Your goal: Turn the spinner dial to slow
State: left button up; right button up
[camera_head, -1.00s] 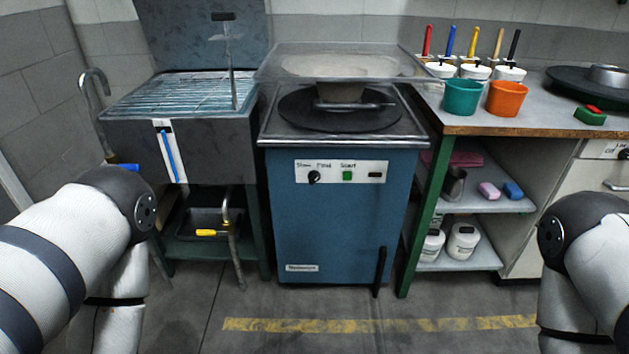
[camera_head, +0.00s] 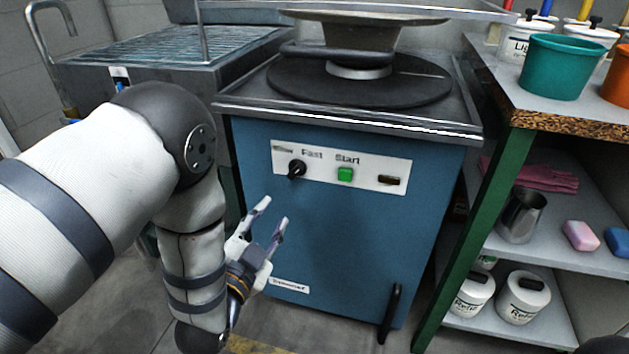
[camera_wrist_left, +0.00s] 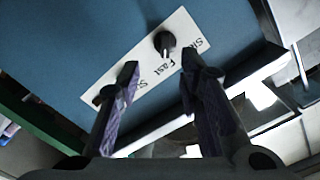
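The black spinner dial (camera_head: 296,169) sits on the white label panel (camera_head: 396,172) of the blue spinner cabinet (camera_head: 340,240). It also shows in the left wrist view (camera_wrist_left: 166,43). "Fast" is readable near the dial; the "Slow" lettering is washed out in the head view and partly readable in the wrist view. I cannot tell exactly where the dial points. My left gripper (camera_head: 276,212) is open and empty, below and left of the dial in the head view, apart from it. In the wrist view the dial lies between and beyond its fingertips (camera_wrist_left: 158,71). My right gripper is out of view.
A green start button (camera_head: 345,174) and a dark rocker switch (camera_head: 389,180) sit right of the dial. The cabinet's metal top edge (camera_head: 350,120) juts out above the panel. A green-legged workbench (camera_head: 478,215) stands to the right. The space before the panel is clear.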

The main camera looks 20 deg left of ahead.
aim_at(293, 175)
pick_arm(q)
jog(key=w, duration=0.4)
jog(key=w+b, duration=0.1)
jog(key=w, duration=0.3)
jog(key=w+r+b, duration=0.1)
jog(key=w, duration=0.3)
jog(key=shift+w+d, duration=0.2)
jog(key=shift+w, duration=0.05)
grip_shut()
